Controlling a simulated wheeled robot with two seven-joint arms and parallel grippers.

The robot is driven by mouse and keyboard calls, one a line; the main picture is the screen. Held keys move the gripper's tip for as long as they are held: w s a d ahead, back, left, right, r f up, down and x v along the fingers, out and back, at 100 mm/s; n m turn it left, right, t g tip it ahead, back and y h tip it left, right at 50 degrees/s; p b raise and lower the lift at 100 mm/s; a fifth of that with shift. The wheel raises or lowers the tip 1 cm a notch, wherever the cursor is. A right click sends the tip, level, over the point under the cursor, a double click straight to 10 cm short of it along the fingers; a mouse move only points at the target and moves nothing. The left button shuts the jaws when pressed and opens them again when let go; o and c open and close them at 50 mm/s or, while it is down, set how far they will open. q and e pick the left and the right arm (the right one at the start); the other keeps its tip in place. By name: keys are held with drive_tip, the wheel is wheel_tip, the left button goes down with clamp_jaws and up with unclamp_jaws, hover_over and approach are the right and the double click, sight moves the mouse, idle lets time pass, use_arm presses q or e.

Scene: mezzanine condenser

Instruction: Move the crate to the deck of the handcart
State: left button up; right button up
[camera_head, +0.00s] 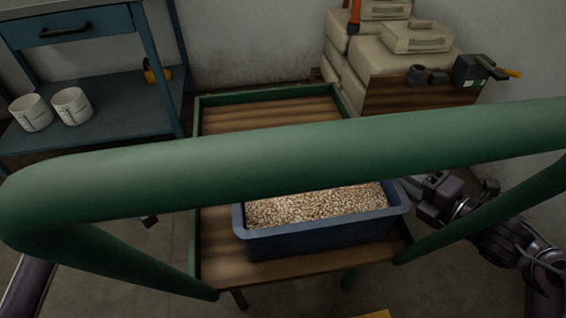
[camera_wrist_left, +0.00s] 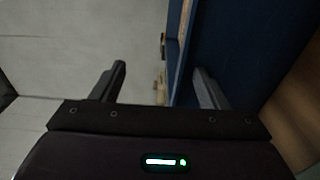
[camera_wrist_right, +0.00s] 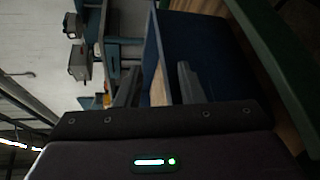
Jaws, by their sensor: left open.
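The blue crate (camera_head: 318,240), filled with pale pellets, rests on the wooden deck of the handcart (camera_head: 222,262), towards its near end. Its far rim is partly hidden by the green handle bar. My left gripper (camera_head: 150,221) shows only as a small dark part below the bar, left of the crate and apart from it. In the left wrist view its fingers (camera_wrist_left: 160,80) are open and empty, with the crate (camera_wrist_left: 235,45) to the right. My right gripper (camera_head: 418,190) is beside the crate's right end. Its fingers (camera_wrist_right: 160,75) are parted; contact with the crate (camera_wrist_right: 205,55) is unclear.
The handcart's green handle (camera_head: 270,165) crosses the foreground. A blue workbench (camera_head: 95,115) with two white tubs stands at the left. Pale sacks (camera_head: 400,60) are stacked behind at the right, beside small dark tools. The deck's far part is clear.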

use_arm(q)
drive_tip(key=shift+s+d+f, duration=0.1)
drive_tip(key=shift+f, duration=0.05)
use_arm(e)
drive_tip(key=shift+s+a, duration=0.1)
use_arm(q)
drive_tip(key=v, duration=1.2)
use_arm(e)
drive_tip(key=o, duration=0.8)
drive_tip(key=d, duration=0.7)
drive_tip(key=shift+s+d, duration=0.1)
drive_tip(key=shift+s, duration=0.1)
